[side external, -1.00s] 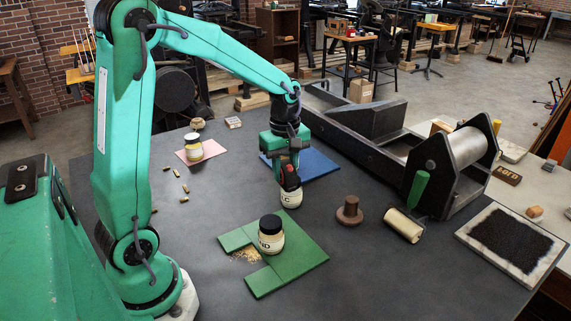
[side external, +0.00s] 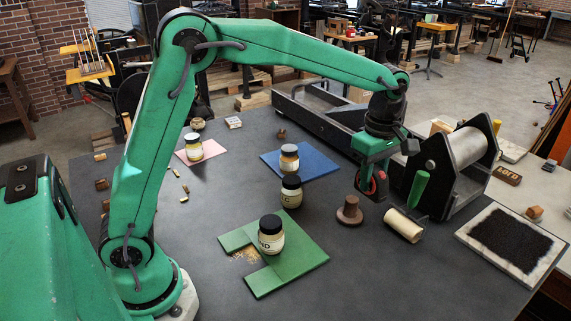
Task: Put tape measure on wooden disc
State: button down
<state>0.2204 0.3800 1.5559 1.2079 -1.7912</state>
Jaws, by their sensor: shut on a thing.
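My gripper (side external: 373,176) points down at the right of the table, shut on a small round red and dark thing (side external: 379,187) that looks like the tape measure. The gripper hides part of it. A brown round piece (side external: 349,219), with a wide flat base and a narrower stub on top, stands just left of and in front of it; it may be the wooden disc. The held thing's lower edge is close to this piece in the picture. I cannot tell whether it touches the piece or the table.
A cream roller (side external: 403,225) with a green handle and the press (side external: 455,165) are close on the right. Jars stand on the green mat (side external: 300,262), blue mat (side external: 318,166), pink mat (side external: 212,147) and bare table (side external: 291,191). An ink slab (side external: 472,232) lies far right.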

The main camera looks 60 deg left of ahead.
jog(key=w+a+f, duration=0.2)
jog(key=a, duration=0.1)
jog(key=w+a+f, duration=0.2)
jog(key=a, duration=0.1)
jog(key=w+a+f, duration=0.2)
jog(key=a+f, duration=0.1)
jog(key=a, duration=0.1)
jog(key=shift+w, duration=0.1)
jog(key=shift+f, duration=2)
jog(key=shift+f, duration=0.15)
jog(key=c, duration=1.1)
grip_release()
notch_tip(320, 180, up, 12)
jog(key=shift+r, duration=0.15)
